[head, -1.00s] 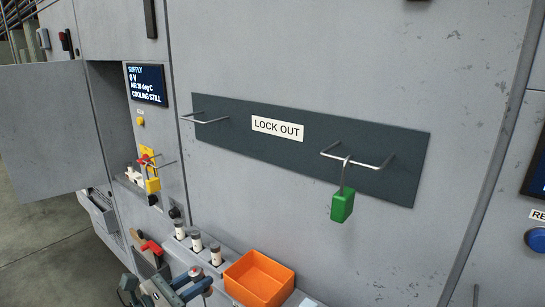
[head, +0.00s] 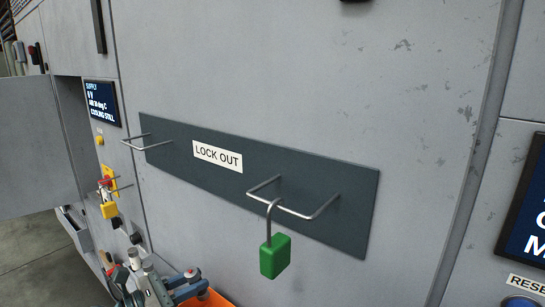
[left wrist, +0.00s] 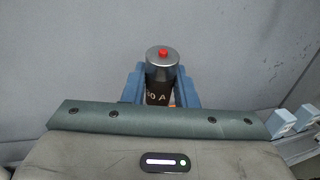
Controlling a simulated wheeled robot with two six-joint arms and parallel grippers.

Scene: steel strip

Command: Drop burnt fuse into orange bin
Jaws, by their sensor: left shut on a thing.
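My left gripper (head: 188,284) is low in the head view, beside the orange bin (head: 215,299). Only a strip of the bin shows at the bottom edge, and its inside is hidden. In the left wrist view my left gripper (left wrist: 161,88) has its blue fingers shut on a dark fuse (left wrist: 158,88). The fuse has a silver cap with a red button and a partly hidden label ending in "0 A". Its lower end is hidden behind the gripper body. I cannot tell whether it is over the bin. My right gripper is not in view.
A dark LOCK OUT board (head: 330,228) with two wire hooks projects from the cabinet. A green padlock (head: 275,256) hangs on its right hook, above and right of my gripper. An open cabinet door (head: 35,145) stands at left. A yellow padlock (head: 109,210) hangs nearby.

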